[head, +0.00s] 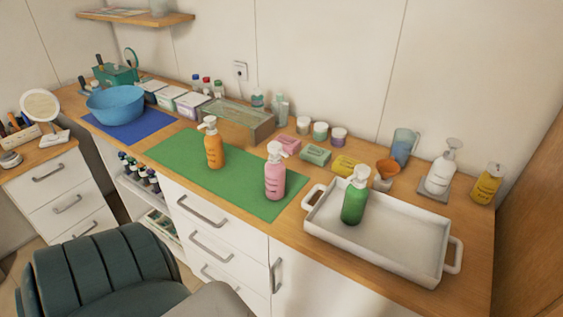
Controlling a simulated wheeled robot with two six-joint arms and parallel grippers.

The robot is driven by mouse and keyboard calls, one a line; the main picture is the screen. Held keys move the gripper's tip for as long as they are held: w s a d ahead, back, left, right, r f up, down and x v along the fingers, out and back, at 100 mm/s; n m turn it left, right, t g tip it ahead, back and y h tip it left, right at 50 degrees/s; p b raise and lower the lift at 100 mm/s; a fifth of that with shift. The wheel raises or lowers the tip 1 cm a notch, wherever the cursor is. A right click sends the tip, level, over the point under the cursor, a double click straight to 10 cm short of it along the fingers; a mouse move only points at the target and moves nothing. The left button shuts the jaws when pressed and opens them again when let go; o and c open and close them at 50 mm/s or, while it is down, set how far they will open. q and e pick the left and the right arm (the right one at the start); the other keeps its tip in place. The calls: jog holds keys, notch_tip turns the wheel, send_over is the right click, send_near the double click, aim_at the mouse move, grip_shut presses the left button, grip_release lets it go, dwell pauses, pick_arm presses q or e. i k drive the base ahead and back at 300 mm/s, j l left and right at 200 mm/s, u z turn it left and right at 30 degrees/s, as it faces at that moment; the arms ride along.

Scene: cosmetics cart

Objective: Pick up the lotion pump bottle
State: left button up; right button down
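Several pump bottles stand upright on the counter. An orange pump bottle (214,149) and a pink pump bottle (275,177) stand on the green mat (237,184). A green pump bottle with a white pump (353,203) stands inside the white tray (395,245), toward its left end. A clear or whitish pump bottle (441,173) stands on a small grey dish at the right, beside a yellow bottle (487,184). I cannot tell which one is the lotion bottle. Neither of my grippers is in view.
A blue bowl (116,103) sits on a blue mat at the left. A wooden box (237,118), soap boxes, jars and a blue jug (403,146) line the back. A dark green chair (105,270) stands before the drawers. The mat's middle is clear.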

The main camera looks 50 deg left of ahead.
aim_at(276, 169)
jog(key=i+u, duration=0.2)
jog(key=u, duration=0.3)
jog(key=i+l+u, duration=0.1)
jog(key=u, duration=0.35)
